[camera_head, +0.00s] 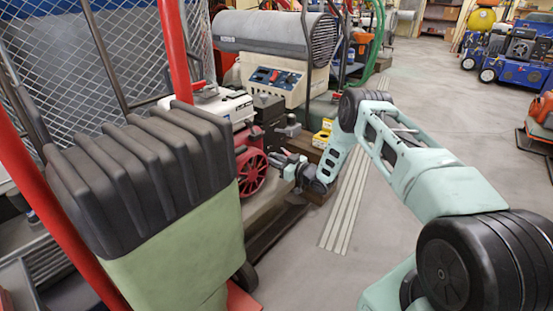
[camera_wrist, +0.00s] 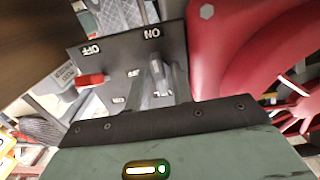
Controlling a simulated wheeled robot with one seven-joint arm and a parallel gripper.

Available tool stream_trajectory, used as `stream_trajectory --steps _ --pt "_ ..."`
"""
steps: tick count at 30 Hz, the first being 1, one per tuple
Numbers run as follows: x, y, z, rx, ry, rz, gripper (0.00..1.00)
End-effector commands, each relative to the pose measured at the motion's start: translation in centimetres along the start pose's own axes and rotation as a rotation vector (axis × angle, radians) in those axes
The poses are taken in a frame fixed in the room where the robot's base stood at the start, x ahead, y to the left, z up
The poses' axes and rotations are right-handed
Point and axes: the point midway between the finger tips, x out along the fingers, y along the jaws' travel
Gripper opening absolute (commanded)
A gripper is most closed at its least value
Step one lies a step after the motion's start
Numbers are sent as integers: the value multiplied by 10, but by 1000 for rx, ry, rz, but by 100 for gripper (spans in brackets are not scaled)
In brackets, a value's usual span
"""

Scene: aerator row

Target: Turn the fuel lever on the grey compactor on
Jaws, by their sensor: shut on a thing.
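A dark control plate (camera_wrist: 115,50) with white ON and OFF labels fills the upper middle of the wrist view. A short red lever (camera_wrist: 90,80) is at its left, near the OFF label. A grey lever (camera_wrist: 156,64) stands near the ON label, between my fingertips. My gripper (camera_wrist: 159,82) is shut on this grey lever. Smaller lettering beside it is too blurred to read. In the head view my gripper (camera_head: 276,158) reaches left to a machine with a red engine (camera_head: 251,172); the levers are too small to make out there.
A red curved housing (camera_wrist: 235,45) is close on the right of my fingers in the wrist view. A beige machine with a grey drum (camera_head: 272,78) stands behind. A black-capped green block (camera_head: 150,180) fills the left foreground.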

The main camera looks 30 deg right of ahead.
Motion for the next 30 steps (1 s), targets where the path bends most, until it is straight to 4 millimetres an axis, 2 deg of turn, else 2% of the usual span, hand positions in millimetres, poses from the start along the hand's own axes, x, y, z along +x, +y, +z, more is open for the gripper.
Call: stream_trajectory --steps 18,19,20,30 --pt "-2 0 2 45 -4 0 1" --pt "-2 0 2 45 -4 0 26" --pt "-2 0 2 45 -4 0 34" --pt "-3 0 0 43 -3 0 34"
